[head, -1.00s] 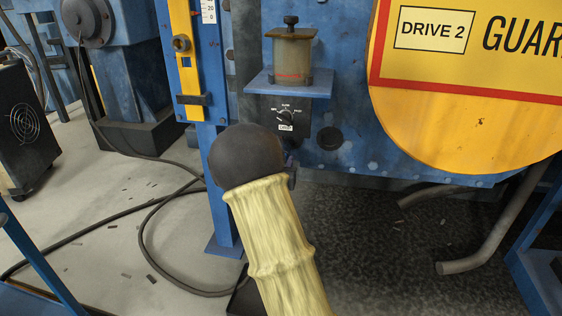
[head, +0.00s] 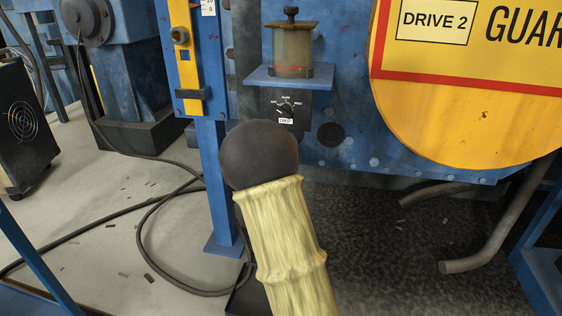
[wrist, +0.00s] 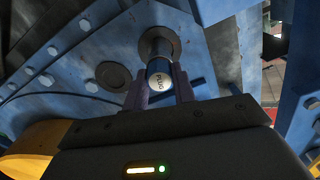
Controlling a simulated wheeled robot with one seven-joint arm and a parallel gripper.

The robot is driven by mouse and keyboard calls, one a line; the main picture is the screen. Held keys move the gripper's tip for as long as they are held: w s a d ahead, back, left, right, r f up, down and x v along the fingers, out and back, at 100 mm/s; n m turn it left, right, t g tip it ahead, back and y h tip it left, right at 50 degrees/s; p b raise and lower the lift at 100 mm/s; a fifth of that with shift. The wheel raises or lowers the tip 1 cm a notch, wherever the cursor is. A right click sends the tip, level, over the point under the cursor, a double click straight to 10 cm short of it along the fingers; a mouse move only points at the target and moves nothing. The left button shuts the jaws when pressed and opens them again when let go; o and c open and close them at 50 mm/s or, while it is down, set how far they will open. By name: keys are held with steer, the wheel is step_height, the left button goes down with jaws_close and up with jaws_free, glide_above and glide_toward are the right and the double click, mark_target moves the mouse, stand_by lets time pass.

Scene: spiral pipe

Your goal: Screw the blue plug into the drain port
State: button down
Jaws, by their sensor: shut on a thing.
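The blue plug (wrist: 160,66) shows in the wrist view, with a pale end face lettered PLUG turned toward the camera. My gripper (wrist: 160,86) is shut on it, one finger on each side. The plug's far end is at a round grey collar (wrist: 172,38) on the blue machine wall, which looks like the drain port. I cannot tell how deep the plug sits or whether its threads are engaged. In the head view my dark wrist joint and sleeved arm hide the gripper, the plug and the port.
A dark round disc (wrist: 113,76) and several bolt heads lie left of the collar. In the head view, a selector switch (head: 286,108), a shelf with a cylinder (head: 292,50) and a yellow guard (head: 470,120) are near my arm. A cable (head: 150,235) lies on the floor.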

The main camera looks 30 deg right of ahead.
steer(key=shift+f+m+b, duration=0.1)
steer(key=shift+m+b, duration=1.9)
steer(key=shift+m, duration=0.1)
steer(key=shift+m+b, duration=2)
steer(key=shift+b, duration=0.15)
steer(key=shift+m+b, duration=1.9)
steer(key=shift+b, duration=0.1)
steer(key=shift+m+b, duration=2.2)
steer(key=shift+b, duration=0.15)
steer(key=shift+m+b, duration=1.3)
steer(key=m, duration=0.8)
steer(key=c, duration=1.4)
jaws_free()
steer(key=shift+o, duration=0.2)
steer(key=shift+r, duration=0.2)
